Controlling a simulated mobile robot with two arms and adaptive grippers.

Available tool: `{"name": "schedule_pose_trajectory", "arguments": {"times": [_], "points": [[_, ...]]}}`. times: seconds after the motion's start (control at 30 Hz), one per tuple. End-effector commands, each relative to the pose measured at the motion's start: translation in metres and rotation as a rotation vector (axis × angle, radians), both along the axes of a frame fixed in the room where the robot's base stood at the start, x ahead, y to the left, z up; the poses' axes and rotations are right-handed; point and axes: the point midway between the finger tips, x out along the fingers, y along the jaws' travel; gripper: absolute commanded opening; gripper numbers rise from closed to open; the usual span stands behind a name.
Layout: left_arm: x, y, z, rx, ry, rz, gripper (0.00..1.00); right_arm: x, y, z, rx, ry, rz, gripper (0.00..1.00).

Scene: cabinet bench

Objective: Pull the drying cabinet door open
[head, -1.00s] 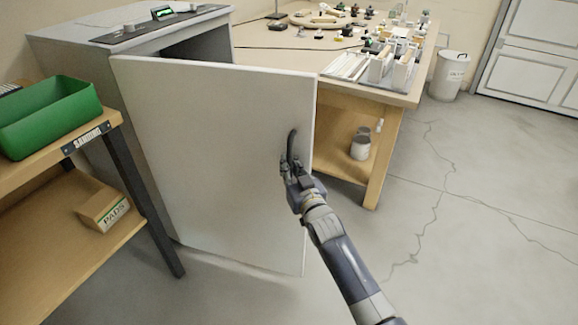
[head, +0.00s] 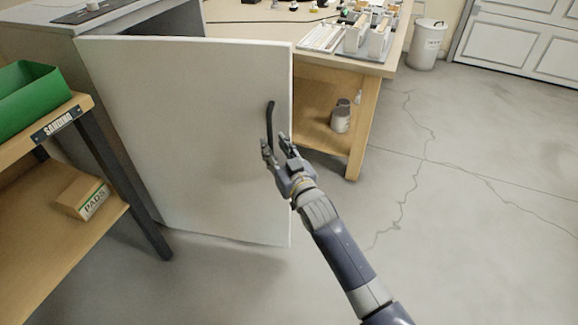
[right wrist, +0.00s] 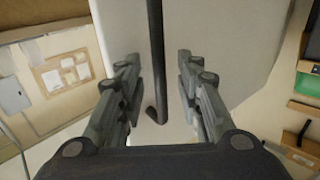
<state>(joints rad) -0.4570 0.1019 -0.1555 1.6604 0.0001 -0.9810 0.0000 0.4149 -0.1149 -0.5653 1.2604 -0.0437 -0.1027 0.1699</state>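The drying cabinet (head: 150,22) stands at the back left with its pale door (head: 180,130) swung partly open. A dark gap shows behind the door's top edge. The black bar handle (head: 270,120) is near the door's free edge. My right gripper (head: 274,142) is open at the handle's lower part. In the right wrist view the handle (right wrist: 156,60) runs between the two spread fingers (right wrist: 158,75), and neither finger appears to close on it. My left gripper is not in view.
A sanding shelf with a green bin (head: 30,95) and a pads box (head: 82,197) stands at the left. A wooden workbench (head: 365,110) is behind the door's free edge. A white bin (head: 426,45) is farther back. The floor at the right is clear.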

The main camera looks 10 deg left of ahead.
Motion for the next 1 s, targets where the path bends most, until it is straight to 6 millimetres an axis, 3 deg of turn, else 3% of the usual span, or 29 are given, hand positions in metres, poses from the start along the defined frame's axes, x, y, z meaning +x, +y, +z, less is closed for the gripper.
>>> {"name": "schedule_pose_trajectory", "arguments": {"times": [0.5,1.0], "points": [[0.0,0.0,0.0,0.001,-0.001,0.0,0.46,-0.06,-0.041,-0.001,-0.003,0.001,-0.003,0.33],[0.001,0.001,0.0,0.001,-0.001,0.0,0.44,-0.07,-0.048,-0.001,-0.002,0.001,-0.004,0.33]]}}
